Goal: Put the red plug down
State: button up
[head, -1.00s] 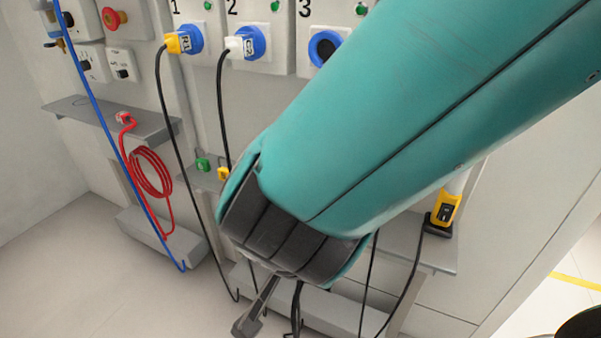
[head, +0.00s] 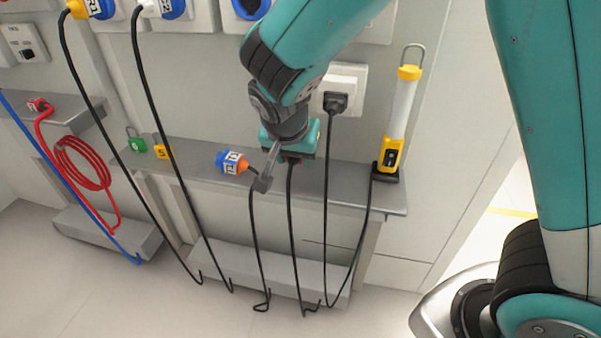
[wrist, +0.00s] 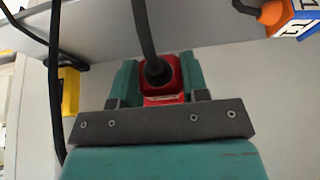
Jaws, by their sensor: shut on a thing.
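The red plug (wrist: 174,72) is between the two teal fingers of my gripper (wrist: 160,88) in the wrist view. Its black cable leaves from its near side. My gripper (head: 289,150) is shut on it. In the head view the gripper is at the grey shelf (head: 345,178), and the arm and gripper hide the plug's body. A black cable (head: 292,215) hangs below the gripper over the shelf's front edge. I cannot tell whether the plug touches the shelf.
A blue and orange plug (head: 231,162) lies on the shelf to the gripper's left. A yellow work lamp (head: 391,150) stands at the right end. A black plug (head: 335,101) sits in a wall socket. Green (head: 137,144) and yellow (head: 160,150) padlocks are further left.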

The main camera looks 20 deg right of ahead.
aim_at(298, 180)
notch_tip(298, 180, down, 5)
jog(key=shift+f+b, duration=0.1)
jog(key=shift+b, duration=1)
jog(key=shift+w+d, duration=0.1)
jog(key=shift+w, duration=0.05)
jog(key=o, duration=1)
